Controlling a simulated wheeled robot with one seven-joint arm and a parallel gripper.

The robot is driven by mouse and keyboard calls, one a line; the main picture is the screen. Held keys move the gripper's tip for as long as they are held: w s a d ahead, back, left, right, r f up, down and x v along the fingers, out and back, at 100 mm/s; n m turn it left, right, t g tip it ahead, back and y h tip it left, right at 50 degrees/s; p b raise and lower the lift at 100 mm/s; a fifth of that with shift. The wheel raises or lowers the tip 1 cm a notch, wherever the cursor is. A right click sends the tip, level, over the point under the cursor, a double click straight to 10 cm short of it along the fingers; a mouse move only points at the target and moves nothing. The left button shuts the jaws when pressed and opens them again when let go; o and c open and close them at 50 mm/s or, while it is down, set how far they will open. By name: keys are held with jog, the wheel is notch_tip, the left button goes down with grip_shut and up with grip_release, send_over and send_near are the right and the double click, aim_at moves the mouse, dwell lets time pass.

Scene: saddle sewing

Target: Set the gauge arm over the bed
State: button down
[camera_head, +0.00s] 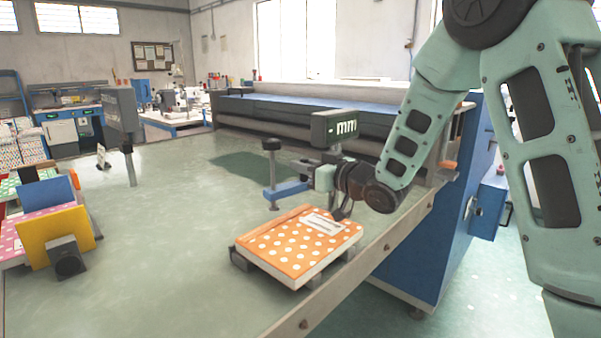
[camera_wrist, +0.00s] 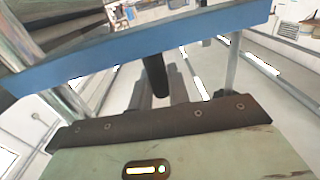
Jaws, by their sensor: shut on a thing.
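The gauge has a dark display box (camera_head: 334,127) marked "mm" on an upright post. Its blue gauge arm (camera_head: 287,190) lies level, with a dark-capped upright rod (camera_head: 271,160) at its left end. My gripper (camera_head: 322,179) is shut on the gauge arm near its right end; the fingertips are hard to make out. In the wrist view the blue bar (camera_wrist: 120,56) crosses the top, beyond my gripper's pale green body. The bed (camera_head: 242,262) carries an orange white-dotted block (camera_head: 300,243) with a pale label. The arm's left end is behind this block in the head view.
A second grey gauge-like post (camera_head: 122,120) stands left on the green table (camera_head: 140,250). Coloured blocks, one yellow (camera_head: 55,235), lie at the left edge. A long blue machine (camera_head: 300,108) stands behind. The table's middle is clear.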

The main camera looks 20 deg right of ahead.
jog(key=shift+s+d+n+y, duration=0.2)
jog(key=shift+s+n+y, duration=0.1)
jog(key=shift+y, duration=0.1)
jog(key=shift+s+b, duration=0.3)
jog(key=shift+s, duration=0.15)
jog(key=shift+d+r, duration=0.1)
jog(key=c, duration=1.4)
grip_release()
jog(key=shift+s, duration=0.1)
jog(key=shift+s, duration=0.1)
